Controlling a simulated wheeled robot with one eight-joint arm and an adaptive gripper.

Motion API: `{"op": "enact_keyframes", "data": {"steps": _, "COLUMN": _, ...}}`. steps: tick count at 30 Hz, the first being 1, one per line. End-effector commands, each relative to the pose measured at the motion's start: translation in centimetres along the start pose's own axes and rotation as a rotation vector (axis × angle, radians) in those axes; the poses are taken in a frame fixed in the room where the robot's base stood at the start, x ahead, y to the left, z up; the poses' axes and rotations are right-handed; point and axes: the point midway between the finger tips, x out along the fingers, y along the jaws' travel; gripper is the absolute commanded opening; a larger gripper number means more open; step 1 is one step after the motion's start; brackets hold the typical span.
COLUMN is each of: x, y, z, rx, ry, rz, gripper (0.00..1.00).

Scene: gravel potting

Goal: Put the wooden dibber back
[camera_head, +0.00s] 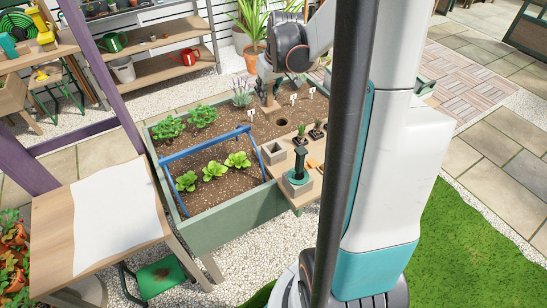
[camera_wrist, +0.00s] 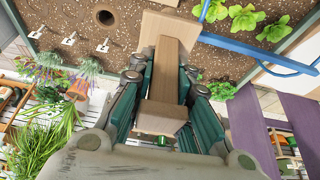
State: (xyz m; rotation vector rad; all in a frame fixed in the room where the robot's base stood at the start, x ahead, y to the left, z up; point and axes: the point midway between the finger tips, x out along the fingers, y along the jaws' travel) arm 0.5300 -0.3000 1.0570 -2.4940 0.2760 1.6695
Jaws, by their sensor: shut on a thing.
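The wooden dibber (camera_wrist: 162,118) is a light-brown bar between the teal fingers of my gripper (camera_wrist: 165,95) in the wrist view. A wider flat piece of wood (camera_wrist: 158,28) shows at its far end over the soil; whether it is part of the dibber I cannot tell. In the head view my gripper (camera_head: 268,82) is above the back part of the planter, with the dibber (camera_head: 269,101) pointing down. Whether its lower end touches the soil is unclear. A round hole (camera_head: 281,122) lies in the soil beside it.
A blue frame (camera_head: 205,147) arches over lettuces (camera_head: 237,160). White labels (camera_head: 293,99) stand near the gripper.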

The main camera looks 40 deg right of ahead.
Motion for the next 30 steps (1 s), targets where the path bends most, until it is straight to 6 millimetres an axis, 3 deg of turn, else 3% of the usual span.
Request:
{"op": "enact_keyframes", "data": {"steps": 5, "x": -0.2, "y": 1.7, "z": 0.3, "rx": 0.011, "ry": 0.002, "rz": 0.004, "gripper": 0.00}}
{"op": "enact_keyframes", "data": {"steps": 21, "x": 11.3, "y": 1.7, "z": 5.0, "rx": 0.010, "ry": 0.002, "rz": 0.004, "gripper": 0.00}}
{"op": "enact_keyframes", "data": {"steps": 30, "x": 13.8, "y": 1.7, "z": 6.0, "rx": 0.010, "ry": 0.002, "rz": 0.004, "gripper": 0.00}}
